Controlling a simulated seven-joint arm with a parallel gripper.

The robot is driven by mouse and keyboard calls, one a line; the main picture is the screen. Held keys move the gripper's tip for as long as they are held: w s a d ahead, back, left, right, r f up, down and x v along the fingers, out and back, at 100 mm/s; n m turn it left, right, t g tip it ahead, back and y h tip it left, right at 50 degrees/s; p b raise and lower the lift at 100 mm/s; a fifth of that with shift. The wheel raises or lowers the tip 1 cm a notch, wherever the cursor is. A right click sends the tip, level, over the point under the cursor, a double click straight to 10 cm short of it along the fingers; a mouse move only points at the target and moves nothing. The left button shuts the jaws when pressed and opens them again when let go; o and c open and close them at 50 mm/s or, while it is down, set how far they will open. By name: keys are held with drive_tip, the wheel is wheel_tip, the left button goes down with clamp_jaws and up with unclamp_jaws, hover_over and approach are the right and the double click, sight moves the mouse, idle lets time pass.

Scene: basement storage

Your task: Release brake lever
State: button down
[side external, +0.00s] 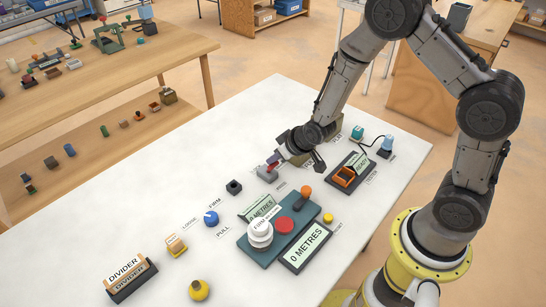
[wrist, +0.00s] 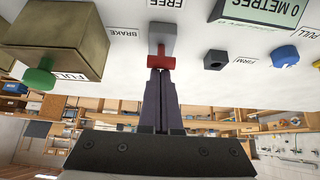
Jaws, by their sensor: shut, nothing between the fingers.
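The brake lever is a grey block with a red handle; the handle (wrist: 161,59) shows in the wrist view, and the block (side external: 267,174) shows in the side view. The BRAKE label (wrist: 122,33) lies left of the block and the FREE label (wrist: 165,3) beyond it in the wrist view. My gripper (wrist: 160,72) has its dark fingers together, with the tips right at the red handle's near end. Whether they touch it I cannot tell. In the side view my gripper (side external: 279,160) is low over the table beside the lever, partly hiding it.
An olive box (wrist: 62,28) with a green knob stands left of my fingers in the wrist view. A small black socket (wrist: 215,59) is to the right.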

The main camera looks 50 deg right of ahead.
drive_tip(key=shift+s+f, duration=0.4)
drive_tip(key=shift+s, duration=0.15)
drive_tip(key=w+r, duration=0.1)
drive_tip(key=w, duration=0.1)
drive_tip(key=w+r, duration=0.1)
drive_tip(key=r, duration=0.1)
drive_tip(key=shift+w, duration=0.4)
drive_tip(key=s+r, duration=0.5)
drive_tip(key=s, duration=0.3)
drive_tip(key=shift+r, duration=0.35)
